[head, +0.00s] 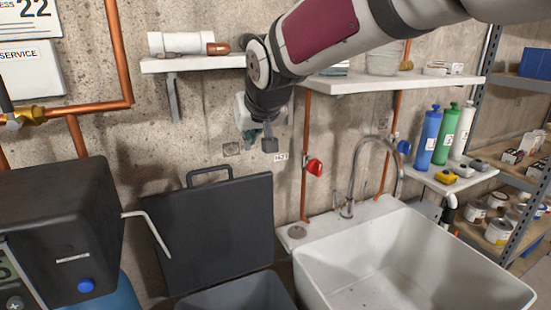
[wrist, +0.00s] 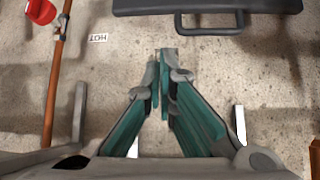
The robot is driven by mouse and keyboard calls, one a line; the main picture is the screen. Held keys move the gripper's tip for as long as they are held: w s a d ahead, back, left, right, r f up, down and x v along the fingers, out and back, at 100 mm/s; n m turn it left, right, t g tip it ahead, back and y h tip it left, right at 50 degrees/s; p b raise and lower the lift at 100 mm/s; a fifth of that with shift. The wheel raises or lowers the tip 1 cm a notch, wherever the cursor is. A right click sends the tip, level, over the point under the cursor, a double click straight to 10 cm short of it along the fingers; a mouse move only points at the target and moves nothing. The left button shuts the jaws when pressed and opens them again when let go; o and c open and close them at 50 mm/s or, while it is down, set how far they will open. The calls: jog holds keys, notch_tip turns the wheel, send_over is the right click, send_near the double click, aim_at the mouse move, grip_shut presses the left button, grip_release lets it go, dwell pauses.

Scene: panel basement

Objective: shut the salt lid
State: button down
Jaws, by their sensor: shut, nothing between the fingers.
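The salt lid (head: 215,225) is a dark flat panel with a bar handle (head: 209,173) along its top edge. It stands open and upright, close to the wall, at the back of the dark salt bin (head: 235,292). In the wrist view the lid's edge (wrist: 270,6) and handle (wrist: 210,29) show at the top. My gripper (head: 268,142) is shut and empty, above and a little right of the handle and apart from it. In the wrist view its green fingers (wrist: 161,65) meet in front of the bare wall. The bin's inside is mostly hidden.
A black box unit (head: 62,230) with a bent light lever (head: 148,228) stands left of the lid. A white sink (head: 400,260) with a tap (head: 355,180) is on the right. Copper pipes, a red valve (head: 314,167) and wall shelves (head: 195,63) are nearby.

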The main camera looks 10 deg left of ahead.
jog(key=shift+n+y, duration=0.4)
jog(key=shift+y, duration=0.1)
jog(key=w+a+f, duration=0.2)
jog(key=a+f, duration=0.1)
jog(key=w+a+f, duration=0.3)
jog(key=a, duration=0.1)
jog(key=w+a+f, duration=0.2)
jog(key=a, duration=0.2)
jog(key=shift+w+f, duration=0.15)
jog(key=shift+f, duration=0.25)
